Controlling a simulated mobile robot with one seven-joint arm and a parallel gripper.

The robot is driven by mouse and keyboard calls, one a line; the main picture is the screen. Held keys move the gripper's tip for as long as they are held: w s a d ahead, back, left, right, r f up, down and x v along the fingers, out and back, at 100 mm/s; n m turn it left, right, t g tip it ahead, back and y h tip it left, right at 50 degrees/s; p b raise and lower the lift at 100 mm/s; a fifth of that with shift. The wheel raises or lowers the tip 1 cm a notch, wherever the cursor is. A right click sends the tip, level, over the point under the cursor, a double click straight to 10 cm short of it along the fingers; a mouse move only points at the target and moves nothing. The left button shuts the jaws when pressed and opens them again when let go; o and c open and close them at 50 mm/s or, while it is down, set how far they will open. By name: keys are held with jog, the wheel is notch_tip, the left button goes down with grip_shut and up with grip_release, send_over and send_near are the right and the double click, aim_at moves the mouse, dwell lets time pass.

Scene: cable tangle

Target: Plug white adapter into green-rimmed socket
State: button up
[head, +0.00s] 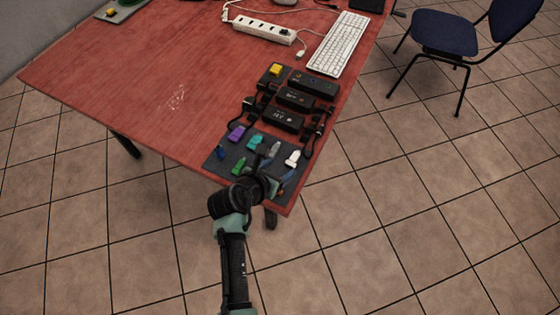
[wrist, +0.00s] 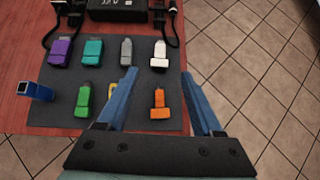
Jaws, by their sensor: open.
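The white adapter (wrist: 160,56) stands out on the dark mat (wrist: 110,121), just beyond my fingertips in the wrist view. It also shows in the head view (head: 292,159) at the mat's right side. My gripper (wrist: 159,73) is open and empty, with its blue fingers spread to either side of the line to the white adapter. An orange adapter (wrist: 158,105) shows in the gap between the fingers.
Purple (wrist: 61,52), teal (wrist: 92,52), grey (wrist: 126,51), green (wrist: 83,101) and blue (wrist: 38,91) adapters share the mat. Black boxes with cables (head: 284,121) lie behind it. A keyboard (head: 338,44) is farther back. The red table's left part is mostly clear.

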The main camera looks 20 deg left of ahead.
aim_at(294, 158)
jog(key=b+x, duration=0.6)
jog(key=b, duration=0.1)
jog(key=shift+s+f, duration=0.1)
jog(key=shift+f, duration=0.05)
jog(key=shift+b+x, duration=0.35)
jog(key=shift+x, duration=1.05)
grip_shut()
jog(key=shift+r, duration=0.25)
notch_tip(294, 158, up, 7)
jog(key=p, duration=0.8)
jog(key=shift+f, duration=0.1)
